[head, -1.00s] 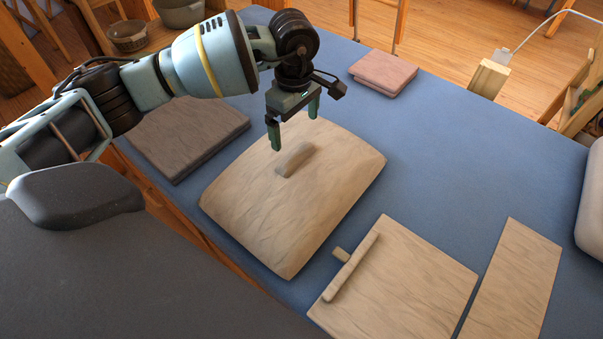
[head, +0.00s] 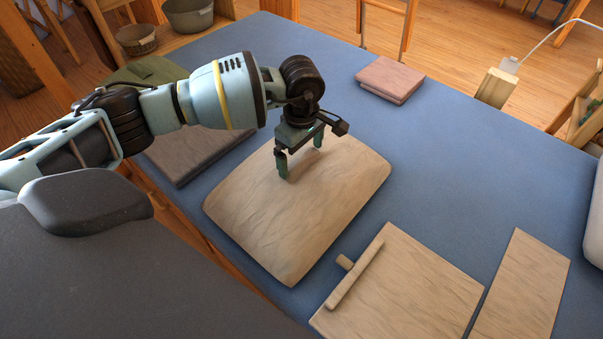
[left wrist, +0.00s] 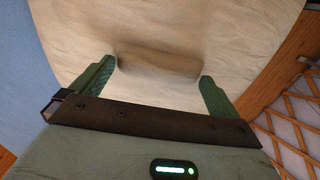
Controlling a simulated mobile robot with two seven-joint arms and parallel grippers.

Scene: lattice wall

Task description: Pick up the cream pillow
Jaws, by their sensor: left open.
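The cream pillow (head: 285,228) lies flat on the blue table, with its wrinkled face up. In the left wrist view the pillow (left wrist: 200,25) has a raised ridge (left wrist: 158,62) on top, lying between the two green fingers. My left gripper (head: 301,164) points down over the middle of the pillow, open, with its fingertips close to the surface. I cannot tell whether they touch it. In the head view the gripper hides most of the ridge. The left gripper (left wrist: 160,72) also shows in the wrist view, holding nothing. My right gripper is not in view.
The blue table (head: 450,180) has free room right of the pillow. A grey-brown folded cloth (head: 190,152) lies to its left, a pink one (head: 390,79) behind. Flat cream pieces (head: 415,285) (head: 522,290) lie front right. A pale object (head: 594,215) is at the right edge.

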